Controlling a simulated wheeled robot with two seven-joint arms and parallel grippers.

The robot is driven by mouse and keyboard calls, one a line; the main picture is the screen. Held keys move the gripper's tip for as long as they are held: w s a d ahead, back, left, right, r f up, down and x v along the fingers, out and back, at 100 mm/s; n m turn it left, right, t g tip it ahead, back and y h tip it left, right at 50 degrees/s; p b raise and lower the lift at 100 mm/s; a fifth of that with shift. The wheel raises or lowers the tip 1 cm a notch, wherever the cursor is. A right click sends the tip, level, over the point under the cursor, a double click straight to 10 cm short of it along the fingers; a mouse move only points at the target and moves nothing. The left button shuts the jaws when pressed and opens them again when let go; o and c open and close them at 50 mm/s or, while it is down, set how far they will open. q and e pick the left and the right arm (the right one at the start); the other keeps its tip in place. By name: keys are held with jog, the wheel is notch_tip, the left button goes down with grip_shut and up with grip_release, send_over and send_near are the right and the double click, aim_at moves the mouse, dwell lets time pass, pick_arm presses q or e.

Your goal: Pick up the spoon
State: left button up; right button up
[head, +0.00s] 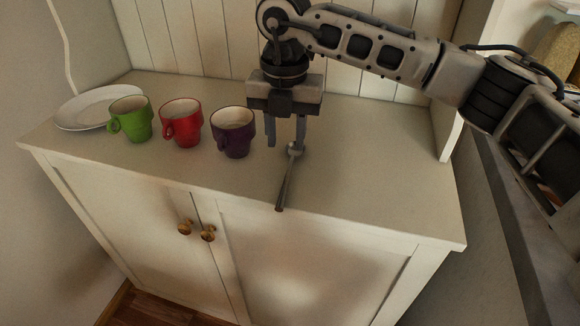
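A grey metal spoon (286,182) lies on the white cabinet top (365,175), its bowl toward the back and its handle end at the front edge. My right gripper (286,144) points down over the counter, its two fingers apart. The spoon's bowl shows just by the tip of the right-hand finger; I cannot tell whether they touch. Nothing shows held between the fingers. My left gripper is out of view.
A purple mug (233,136), a red mug (181,126) and a green mug (130,122) stand in a row left of the gripper. A white plate (84,107) lies at the far left. The counter's right part is clear. A panelled wall stands behind.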

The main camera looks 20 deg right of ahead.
aim_at(289, 169)
jog(key=shift+s+d+f+p, duration=0.1)
jog(key=shift+s+f+p, duration=0.1)
jog(key=shift+f, duration=0.8)
jog(key=shift+s+f+p, duration=0.1)
jog(key=shift+s+f, duration=0.05)
jog(key=shift+f, duration=0.85)
jog(key=shift+s+d+f+p, duration=0.1)
jog(key=shift+s+f, duration=0.1)
jog(key=shift+f, duration=0.8)
grip_shut()
